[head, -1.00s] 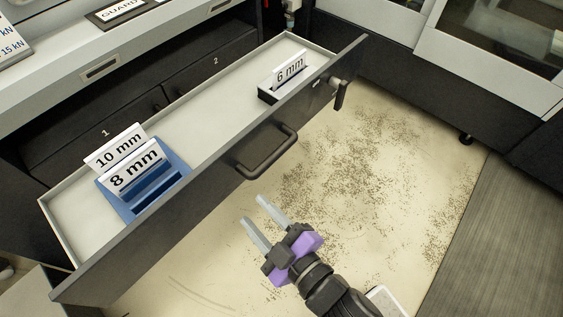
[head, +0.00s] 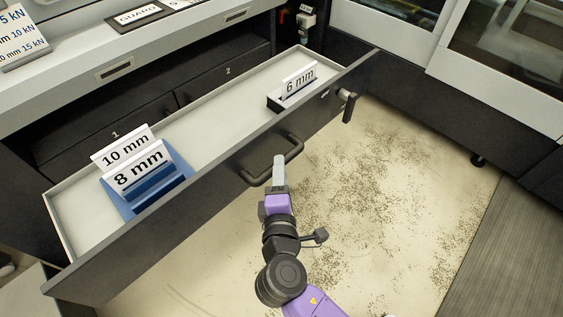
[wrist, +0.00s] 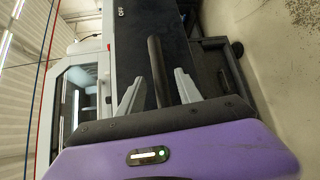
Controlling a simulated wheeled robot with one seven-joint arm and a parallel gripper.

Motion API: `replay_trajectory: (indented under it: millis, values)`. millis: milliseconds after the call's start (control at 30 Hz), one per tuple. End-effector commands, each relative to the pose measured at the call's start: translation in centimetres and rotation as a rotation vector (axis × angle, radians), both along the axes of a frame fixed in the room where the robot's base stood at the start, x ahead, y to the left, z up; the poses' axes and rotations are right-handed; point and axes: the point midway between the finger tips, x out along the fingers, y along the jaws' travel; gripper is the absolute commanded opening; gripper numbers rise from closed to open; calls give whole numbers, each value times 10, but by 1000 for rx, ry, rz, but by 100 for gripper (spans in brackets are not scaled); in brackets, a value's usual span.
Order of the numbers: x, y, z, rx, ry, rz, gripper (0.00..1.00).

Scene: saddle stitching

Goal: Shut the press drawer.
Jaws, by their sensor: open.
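The press drawer (head: 200,188) is pulled out, its dark front standing well clear of the cabinet. Its bar handle (head: 260,180) is on the outer face. My gripper (head: 279,160) is open at the handle, its fingertips overlapping the bar in the head view. In the wrist view the handle (wrist: 157,68) runs between the two spread fingers of my gripper (wrist: 159,78), with a gap on each side. Whether a finger touches the bar I cannot tell.
The drawer holds a blue holder (head: 150,190) with 10 mm and 8 mm cards and a black holder (head: 273,103) with a 6 mm card. A dark lever (head: 348,106) sticks out at the front's right end. The speckled floor (head: 400,200) is clear.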

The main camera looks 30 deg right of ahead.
Motion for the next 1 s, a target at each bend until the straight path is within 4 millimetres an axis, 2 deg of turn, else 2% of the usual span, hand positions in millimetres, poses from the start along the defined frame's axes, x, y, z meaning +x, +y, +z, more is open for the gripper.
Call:
replay_trajectory:
  millis: [200,567,667,800,1000]
  values:
    - [23,-12,-3,1,-1,-1,41]
    - [28,-15,-5,2,0,1,41]
    - [28,-15,-5,2,0,1,26]
    - [28,-15,-5,2,0,1,0]
    - [28,-15,-5,2,0,1,0]
